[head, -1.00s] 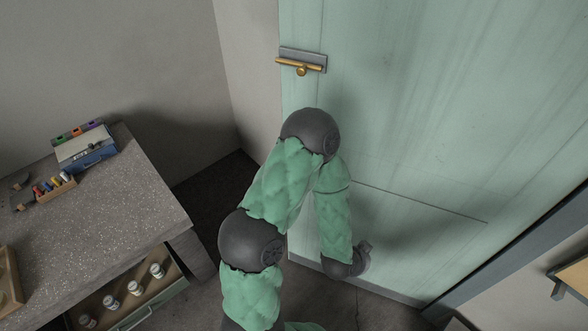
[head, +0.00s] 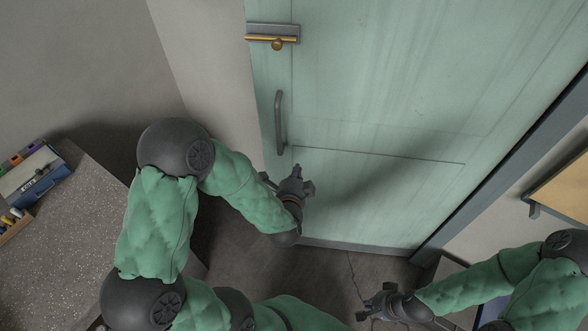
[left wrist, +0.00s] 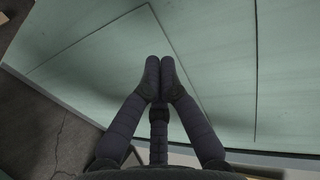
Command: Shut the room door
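The pale green door (head: 380,95) fills the upper middle and right of the head view. Near its left edge are a brass lever on a grey plate (head: 272,41) and, below, a grey pull handle (head: 280,122). I cannot tell whether the door is fully in its frame. My left gripper (head: 298,180) is in front of the door, below the pull handle. In the left wrist view its fingertips (left wrist: 160,75) meet with nothing between them, against the door's panel behind; contact is unclear. My right gripper (head: 368,307) is low over the floor, apart from the door; its finger opening is unclear.
A speckled bench (head: 75,240) stands at the left, with a blue box (head: 35,183) on it. A dark frame post (head: 500,175) runs along the door's right side. A wooden shelf (head: 565,190) is at the right. Bare floor (head: 340,270) lies below the door.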

